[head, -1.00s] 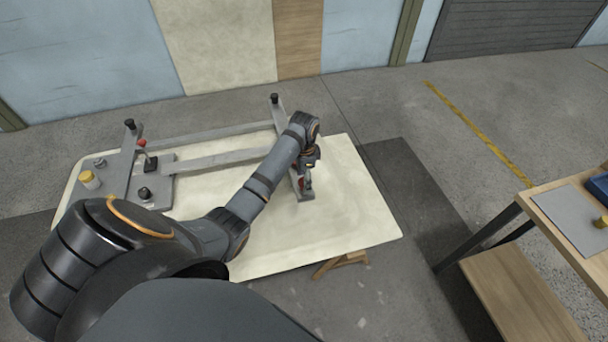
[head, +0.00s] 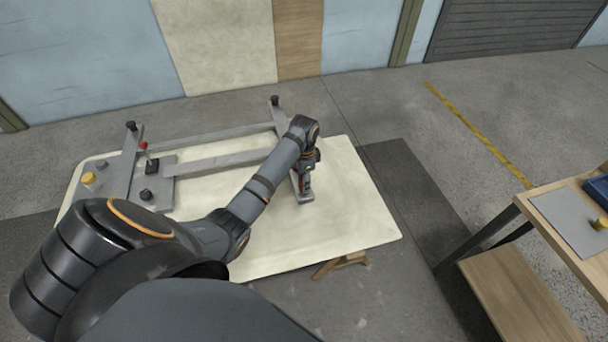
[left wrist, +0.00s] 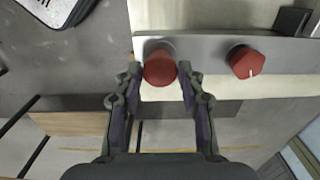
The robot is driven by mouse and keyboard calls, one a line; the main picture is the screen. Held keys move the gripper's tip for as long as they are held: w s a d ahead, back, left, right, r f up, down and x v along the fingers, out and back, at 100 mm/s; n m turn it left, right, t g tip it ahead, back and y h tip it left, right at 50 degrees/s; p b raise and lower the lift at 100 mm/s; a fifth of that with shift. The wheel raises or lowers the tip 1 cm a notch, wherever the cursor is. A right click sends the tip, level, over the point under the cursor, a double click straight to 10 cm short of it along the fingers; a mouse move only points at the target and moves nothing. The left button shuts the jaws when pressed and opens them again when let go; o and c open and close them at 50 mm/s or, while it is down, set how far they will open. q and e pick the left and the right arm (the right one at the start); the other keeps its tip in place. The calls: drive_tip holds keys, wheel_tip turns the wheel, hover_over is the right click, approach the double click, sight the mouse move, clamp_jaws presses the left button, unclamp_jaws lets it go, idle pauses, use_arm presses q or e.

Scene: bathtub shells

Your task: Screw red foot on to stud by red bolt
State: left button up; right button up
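The red foot (left wrist: 160,69) is a round red cap at the edge of the grey metal bar (left wrist: 205,48) in the left wrist view. The red bolt (left wrist: 246,62), a hexagonal head with a white mark, sits on the same bar to the right of the foot. My left gripper (left wrist: 161,76) has its fingertips against both sides of the foot and looks shut on it. The foot hides the stud, so I cannot tell how they meet. In the head view my left gripper (head: 306,190) is at the bar's near right end. My right gripper is not in view.
The grey frame lies on a cream shell (head: 340,220). Black feet (head: 275,101) stand on its other ends. A yellow knob (head: 88,179) and a red-tipped lever (head: 143,146) are at left. A wooden table (head: 570,225) with a blue tray (head: 599,187) is at right.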

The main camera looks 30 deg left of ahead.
use_arm(q)
drive_tip(key=c, duration=0.6)
drive_tip(key=shift+r+m+p, duration=0.15)
drive_tip(key=shift+m+p, duration=0.55)
drive_tip(key=shift+m, duration=0.2)
drive_tip(key=m+p, duration=0.2)
drive_tip(key=m, duration=0.2)
drive_tip(key=m+p, duration=0.1)
drive_tip(key=m, duration=0.3)
drive_tip(key=shift+m+p, duration=0.35)
drive_tip(key=shift+m, duration=0.05)
drive_tip(key=m, duration=0.2)
drive_tip(key=shift+m, duration=0.3)
drive_tip(key=o, duration=1.3)
drive_tip(key=shift+c, duration=0.2)
drive_tip(key=shift+c, duration=0.9)
drive_tip(key=shift+p, duration=0.3)
